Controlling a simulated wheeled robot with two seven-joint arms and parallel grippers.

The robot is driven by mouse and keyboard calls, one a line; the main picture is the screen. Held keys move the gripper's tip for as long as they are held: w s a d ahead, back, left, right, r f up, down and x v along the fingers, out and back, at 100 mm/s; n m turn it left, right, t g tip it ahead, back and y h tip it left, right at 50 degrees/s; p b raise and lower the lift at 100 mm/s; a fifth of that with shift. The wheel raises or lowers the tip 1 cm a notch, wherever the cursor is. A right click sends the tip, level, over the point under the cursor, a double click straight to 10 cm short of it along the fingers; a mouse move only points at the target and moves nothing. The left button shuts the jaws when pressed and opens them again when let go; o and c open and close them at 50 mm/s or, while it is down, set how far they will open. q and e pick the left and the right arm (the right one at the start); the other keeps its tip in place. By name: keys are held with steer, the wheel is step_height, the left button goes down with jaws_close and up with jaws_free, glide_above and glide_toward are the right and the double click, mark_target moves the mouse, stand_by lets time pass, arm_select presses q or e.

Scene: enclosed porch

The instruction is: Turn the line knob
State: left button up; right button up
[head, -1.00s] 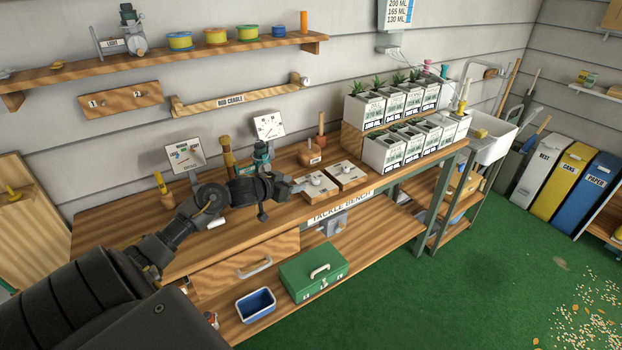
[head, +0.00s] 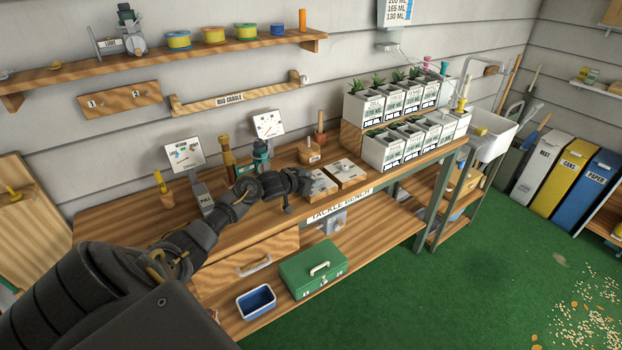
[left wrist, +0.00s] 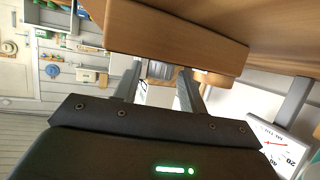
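Two wooden blocks with pale top plates and small knobs sit side by side on the tackle bench: a left block (head: 321,187) and a right block (head: 347,173). No label on either is legible, so I cannot tell which carries the line knob. My left gripper (head: 303,181) is at the left block and partly covers it. In the left wrist view the fingers (left wrist: 158,88) are apart, with a grey knob (left wrist: 160,69) showing between their tips beside a wooden block (left wrist: 175,30). Gaps seem to show beside the knob; contact is unclear. My right gripper is out of view.
Two dial gauges, a left one (head: 184,154) and a right one (head: 268,124), stand behind my left arm. A green jar (head: 261,154) and wooden-handled tools stand close by. Potted plants (head: 384,150) fill the bench's right end. A green box (head: 314,268) is below.

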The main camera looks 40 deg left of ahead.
arm_select(q)
steer(key=c, duration=0.7)
steer(key=shift+a, duration=0.1)
steer(key=shift+c, duration=0.7)
steer(key=shift+d+r+n+y+p, duration=0.1)
steer(key=shift+d+n+y+p, duration=0.2)
steer(key=shift+n+y+p, duration=0.55)
steer(key=shift+d+n+g+y, duration=0.15)
steer(key=shift+n+g+y, duration=0.15)
steer(key=shift+n+y, duration=0.45)
steer(key=n+y, duration=0.1)
steer(key=n+g+y, duration=0.1)
steer(key=n+y, duration=0.1)
steer(key=shift+w+d+y+p, duration=0.15)
steer(key=shift+d+y+p, duration=0.15)
steer(key=shift+y+p, duration=0.1)
steer(key=shift+w+d+n+g+y, duration=0.1)
steer(key=shift+n+g+y, duration=1.1)
steer(key=shift+n+y, duration=0.25)
steer(key=shift+n, duration=0.25)
steer(key=shift+g+y, duration=0.25)
steer(key=shift+g, duration=0.05)
